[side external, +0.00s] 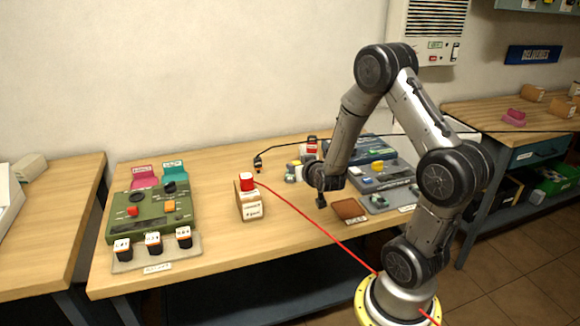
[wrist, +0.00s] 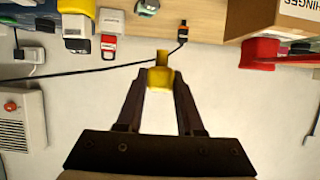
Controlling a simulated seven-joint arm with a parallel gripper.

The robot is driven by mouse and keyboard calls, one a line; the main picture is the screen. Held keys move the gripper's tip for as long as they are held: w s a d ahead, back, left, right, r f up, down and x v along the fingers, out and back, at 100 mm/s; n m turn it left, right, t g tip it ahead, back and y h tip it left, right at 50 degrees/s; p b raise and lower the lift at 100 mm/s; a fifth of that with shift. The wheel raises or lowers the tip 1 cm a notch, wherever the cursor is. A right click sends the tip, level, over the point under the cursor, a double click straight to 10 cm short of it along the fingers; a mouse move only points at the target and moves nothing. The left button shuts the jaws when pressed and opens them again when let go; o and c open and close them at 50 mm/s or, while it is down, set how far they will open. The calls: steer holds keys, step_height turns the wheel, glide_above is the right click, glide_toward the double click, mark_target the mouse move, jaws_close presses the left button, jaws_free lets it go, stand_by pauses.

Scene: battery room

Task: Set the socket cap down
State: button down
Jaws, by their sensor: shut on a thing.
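A yellow piece (wrist: 160,76), which looks like the socket cap, sits between my fingertips in the wrist view. It has a narrow end pointing up in the picture and a wider body. My gripper (wrist: 158,85) is shut on it, with one dark finger on each side. In the side external view my gripper (side external: 321,201) points down over the workbench, left of a brown pad (side external: 349,209). The cap cannot be made out there, and the gap between gripper and bench is hard to judge.
A grey tray (side external: 377,207) lies right of the pad. A cardboard box (side external: 251,207) with a red-topped item stands left. A red cable (side external: 318,227) crosses the bench in front of my gripper. A black cable plug (side external: 258,161) lies behind. A green panel (side external: 128,224) is far left.

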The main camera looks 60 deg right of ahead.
steer(key=shift+v, duration=1.35)
steer(key=w+a+r+n+t+y, duration=0.2)
steer(key=w+a+r+n+y, duration=0.35)
steer(key=w+y, duration=0.2)
steer(key=w+a+r+n+t+y, duration=0.1)
steer(key=w+a+r+n+y, duration=0.3)
steer(key=w+a+n+y, duration=0.4)
step_height(320, 180, down, 9)
steer(key=w+d+n+g+y, duration=0.1)
steer(key=d+n+g+y, duration=0.2)
steer(key=n+y, duration=0.15)
steer(key=shift+h, duration=0.4)
steer(key=w+d+f, duration=0.1)
steer(key=w+f, duration=0.2)
steer(key=w, duration=0.1)
steer(key=w+d+f, duration=0.1)
steer(key=w+f, duration=0.1)
steer(key=w, duration=0.2)
steer(key=w+d+f, duration=0.1)
steer(key=w+f, duration=0.2)
steer(key=w, duration=0.1)
steer(key=shift+d+f, duration=0.3)
steer(key=shift+d, duration=0.05)
steer(key=shift+w+d+f, duration=0.25)
steer(key=shift+w+f, duration=0.5)
steer(key=shift+f, duration=1.5)
